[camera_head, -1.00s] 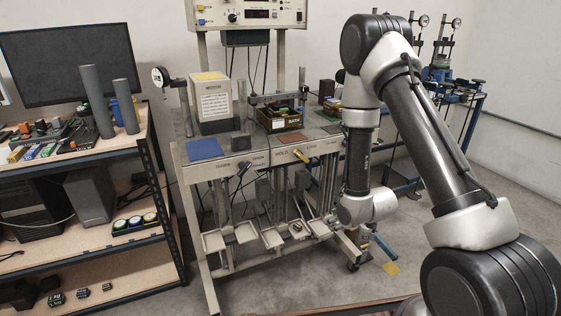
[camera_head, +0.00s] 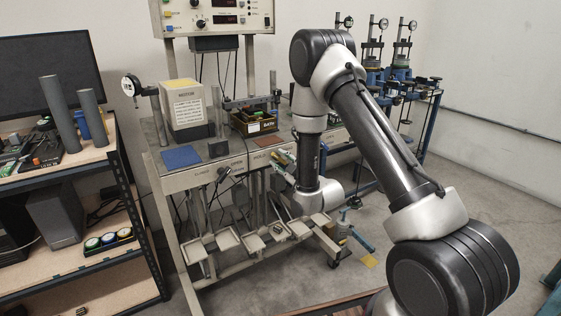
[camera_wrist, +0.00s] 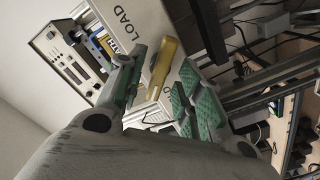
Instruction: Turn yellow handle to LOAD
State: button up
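The yellow handle (camera_wrist: 163,68) shows in the wrist view on a pale panel. The word LOAD is printed on the panel (camera_wrist: 118,18) above and left of it, and part of another label shows lower down, partly covered. My gripper (camera_wrist: 160,88) is open, with one green-padded finger left of the handle and the other right of it. The handle lies between the fingers in this view; I cannot tell if either touches it. In the head view my gripper (camera_head: 282,162) is at the front panel of the grey test bench (camera_head: 205,174), and I cannot make out the handle clearly.
A shelf rack (camera_head: 95,160) stands at left.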

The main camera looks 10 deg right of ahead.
jog(key=shift+w+a, duration=0.15)
jog(key=shift+w, duration=0.45)
jog(key=shift+c, duration=0.4)
grip_shut()
